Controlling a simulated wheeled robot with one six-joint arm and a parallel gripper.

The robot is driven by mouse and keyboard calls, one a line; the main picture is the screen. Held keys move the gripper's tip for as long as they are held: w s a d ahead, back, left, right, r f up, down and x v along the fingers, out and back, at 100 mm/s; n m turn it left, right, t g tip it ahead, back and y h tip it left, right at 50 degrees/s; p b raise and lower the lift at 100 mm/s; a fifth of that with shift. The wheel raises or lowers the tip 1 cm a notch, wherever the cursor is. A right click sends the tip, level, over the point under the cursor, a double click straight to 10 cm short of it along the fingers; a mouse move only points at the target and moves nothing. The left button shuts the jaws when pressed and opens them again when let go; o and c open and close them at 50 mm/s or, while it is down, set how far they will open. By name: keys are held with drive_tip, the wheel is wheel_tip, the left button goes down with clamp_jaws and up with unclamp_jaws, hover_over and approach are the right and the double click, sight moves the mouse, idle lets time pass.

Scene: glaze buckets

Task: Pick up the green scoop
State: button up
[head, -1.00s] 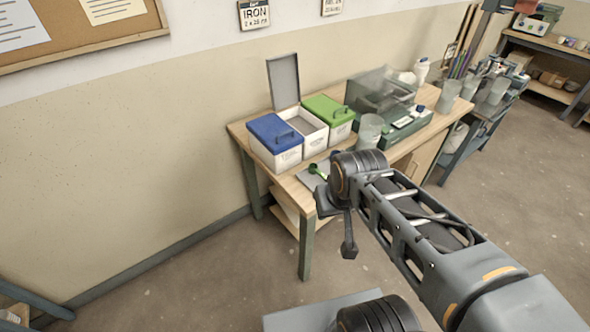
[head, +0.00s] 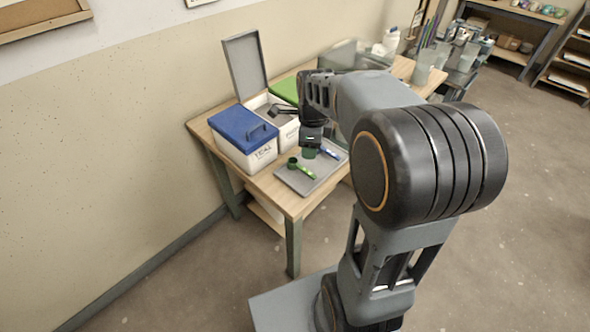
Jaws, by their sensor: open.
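The green scoop (head: 303,169) lies on a grey tray (head: 296,182) at the front of the wooden table, its cup to the upper left and its handle to the lower right. A second scoop with a blue handle (head: 328,152) lies just behind it, with a dark green cup. My gripper (head: 312,145) points down over the back of the tray, beside and above the green scoop. It is open and looks empty. Its fingertips are small and partly blend with the second scoop's cup, so I cannot tell their exact height.
A white bin with a blue lid (head: 241,130) stands left of the tray. An open bin (head: 265,101) with its grey lid raised (head: 245,66) and a green-lidded bin (head: 286,91) stand behind. Bottles and cups stand farther back.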

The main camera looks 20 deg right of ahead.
wheel_tip(320, 180, down, 4)
drive_tip(key=w+d+r+m, duration=0.1)
drive_tip(key=w+d+m, duration=0.2)
drive_tip(key=m, duration=0.3)
drive_tip(key=m+b, duration=0.1)
drive_tip(key=b, duration=0.1)
hover_over(312, 174)
drive_tip(key=shift+g, duration=0.4)
wheel_tip(312, 174, down, 8)
drive_tip(key=shift+s+f, duration=0.1)
drive_tip(key=shift+f, duration=3.1)
drive_tip(key=shift+c, duration=0.4)
clamp_jaws()
